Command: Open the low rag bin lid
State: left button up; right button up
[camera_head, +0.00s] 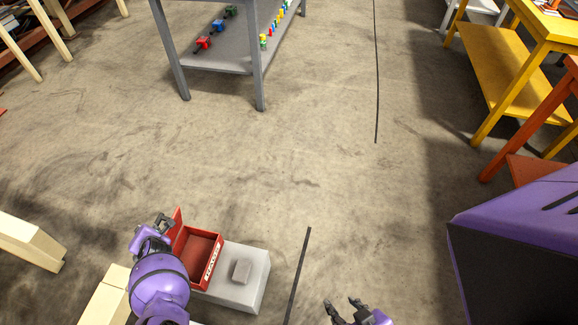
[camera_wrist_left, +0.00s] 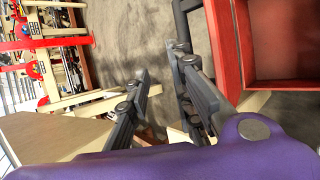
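The low red rag bin (camera_head: 203,258) stands on a pale block in the lower left of the head view, with white lettering on its front. Its red lid (camera_head: 177,232) stands raised on the left side, so the empty-looking inside shows. In the left wrist view the bin (camera_wrist_left: 282,82) is at the upper right, with the lid's red panel (camera_wrist_left: 229,50) beside it. My left gripper (camera_head: 163,221) is just left of the lid. In its wrist view its fingers (camera_wrist_left: 165,88) are apart with nothing between them. My right gripper (camera_head: 343,302) is open and empty at the bottom.
The pale block (camera_head: 232,290) carries a small grey block (camera_head: 242,271) right of the bin. Cream beams (camera_head: 28,243) lie at left. A grey table (camera_head: 257,85) stands at the back, a yellow one (camera_head: 500,75) at right. The middle floor is clear.

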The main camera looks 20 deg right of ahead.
pick_arm(q)
jog(key=s+d, duration=0.4)
jog(key=s, duration=0.7)
jog(key=shift+d, duration=0.25)
